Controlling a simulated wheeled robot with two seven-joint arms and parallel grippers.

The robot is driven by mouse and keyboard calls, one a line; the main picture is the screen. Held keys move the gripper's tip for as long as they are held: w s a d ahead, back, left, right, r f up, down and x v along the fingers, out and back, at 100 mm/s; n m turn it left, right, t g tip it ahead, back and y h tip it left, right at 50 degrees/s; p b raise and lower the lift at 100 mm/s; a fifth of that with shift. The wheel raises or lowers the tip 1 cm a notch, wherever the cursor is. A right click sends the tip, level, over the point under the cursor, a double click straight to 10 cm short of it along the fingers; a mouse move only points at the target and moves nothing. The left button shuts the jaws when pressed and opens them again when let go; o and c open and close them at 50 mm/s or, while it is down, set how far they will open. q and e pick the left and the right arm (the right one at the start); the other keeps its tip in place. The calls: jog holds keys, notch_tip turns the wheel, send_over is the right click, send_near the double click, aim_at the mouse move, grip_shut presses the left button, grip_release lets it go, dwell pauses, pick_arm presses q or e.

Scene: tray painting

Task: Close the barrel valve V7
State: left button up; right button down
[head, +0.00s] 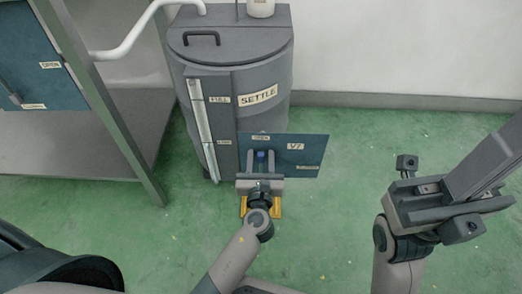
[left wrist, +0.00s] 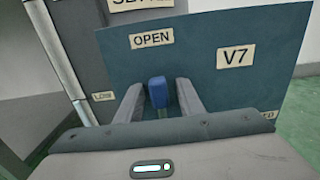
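The barrel valve V7 is a dark teal panel (head: 312,162) on the front of the grey barrel, labelled V7, with an OPEN label at its top. Its blue lever (left wrist: 158,92) points up toward the OPEN label (left wrist: 152,40) in the left wrist view. A partly hidden label (left wrist: 266,115) sits at the panel's lower right. My left gripper (head: 262,168) is at the panel, its two fingers (left wrist: 160,100) on either side of the lever with narrow gaps showing. The lever's base is hidden behind the gripper. My right gripper (head: 440,205) is off to the right, away from the panel; its finger gap is unclear.
The grey barrel (head: 275,75) carries a SETTLE label and a level strip (head: 201,125). A grey shelf frame (head: 110,110) with another teal panel (head: 35,60) stands at left. A yellow thing (head: 276,207) shows below the left gripper. Green floor is clear at right.

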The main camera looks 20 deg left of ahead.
pick_arm(q)
jog(key=shift+w, duration=0.1)
grip_shut()
